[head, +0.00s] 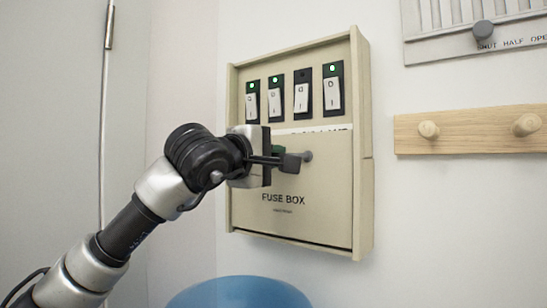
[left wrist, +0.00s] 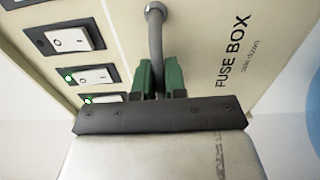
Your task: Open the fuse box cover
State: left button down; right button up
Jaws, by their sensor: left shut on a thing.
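The beige fuse box (head: 363,190) hangs on the wall in the middle of the head view. Its flat cover (head: 325,190), marked FUSE BOX, lies over the lower part, and a row of switches shows above its top edge. The cover (left wrist: 200,55) also shows in the left wrist view. A grey bar handle (head: 307,156) stands out from the cover; in the left wrist view the handle (left wrist: 155,38) runs down between the green fingers. My left gripper (head: 289,161) is shut on this handle, also in the left wrist view (left wrist: 160,80). My right gripper is not in view.
Several white rocker switches (head: 302,98) have small lamps, most lit green. A wooden peg rail (head: 470,143) and a vent with a grey knob (head: 483,30) are at right. A blue round thing (head: 240,293) is below the box. A grey door or panel (head: 50,110) stands left.

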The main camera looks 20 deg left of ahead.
pick_arm(q)
jog(key=c, duration=1.2)
grip_release()
jog(key=shift+s+a, duration=0.1)
jog(key=b+v, duration=0.4)
jog(key=v, duration=0.6)
jog(key=shift+s+a, duration=0.1)
jog(key=shift+s, duration=0.2)
